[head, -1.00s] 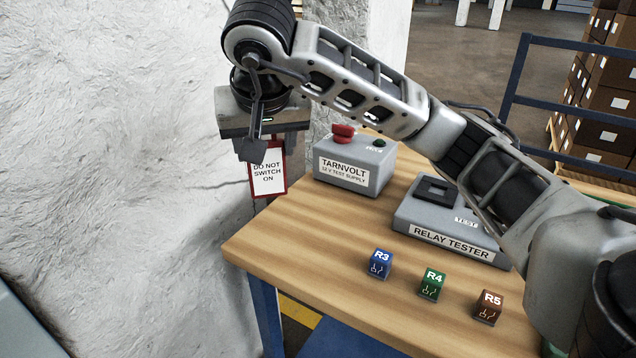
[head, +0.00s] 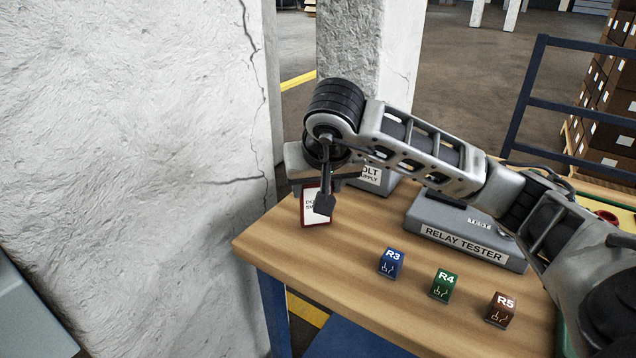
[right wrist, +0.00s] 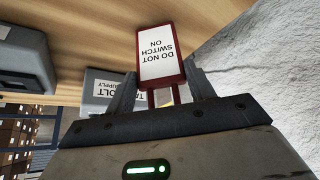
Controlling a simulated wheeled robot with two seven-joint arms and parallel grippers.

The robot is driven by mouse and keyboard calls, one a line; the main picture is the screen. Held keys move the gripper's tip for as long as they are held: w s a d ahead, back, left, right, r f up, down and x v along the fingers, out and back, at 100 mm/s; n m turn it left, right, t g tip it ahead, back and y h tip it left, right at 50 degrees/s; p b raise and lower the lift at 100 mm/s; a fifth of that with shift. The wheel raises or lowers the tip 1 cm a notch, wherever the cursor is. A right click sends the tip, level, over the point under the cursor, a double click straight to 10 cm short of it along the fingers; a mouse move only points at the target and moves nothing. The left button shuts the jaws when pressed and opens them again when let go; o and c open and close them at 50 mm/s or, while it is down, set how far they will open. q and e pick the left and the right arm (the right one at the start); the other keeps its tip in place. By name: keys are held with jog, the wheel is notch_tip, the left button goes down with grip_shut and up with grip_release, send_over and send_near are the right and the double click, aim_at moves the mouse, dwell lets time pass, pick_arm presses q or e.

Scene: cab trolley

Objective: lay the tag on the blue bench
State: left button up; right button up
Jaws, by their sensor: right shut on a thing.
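The tag (head: 311,212) is a white card with a red border, reading DO NOT SWITCH ON in the right wrist view (right wrist: 160,55). My right gripper (head: 319,194) is shut on it; in the right wrist view the fingers (right wrist: 162,92) hold its narrow red end. The tag hangs roughly upright in front of the left part of the blue bench (head: 290,240), which has a wooden top and blue legs. The gap between tag and top cannot be told. A finger covers part of the tag in the head view. My left gripper is not in view.
The grey Tarnvolt supply (head: 374,182) is partly hidden behind my gripper. The relay tester (head: 455,235) stands right of it. Relay blocks R3 (head: 391,263), R4 (head: 444,285) and R5 (head: 501,310) stand along the front. The bench's left front corner is bare. A white wall (head: 130,150) rises at left.

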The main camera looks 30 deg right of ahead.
jog(key=shift+f, duration=0.25)
jog(key=o, duration=1)
jog(key=shift+r, duration=0.1)
jog(key=shift+c, duration=0.2)
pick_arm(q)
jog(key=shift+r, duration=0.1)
pick_arm(e)
jog(key=shift+r, duration=0.15)
pick_arm(q)
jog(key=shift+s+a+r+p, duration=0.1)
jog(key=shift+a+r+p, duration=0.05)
jog(key=shift+p, duration=0.75)
pick_arm(e)
jog(key=v, duration=1.2)
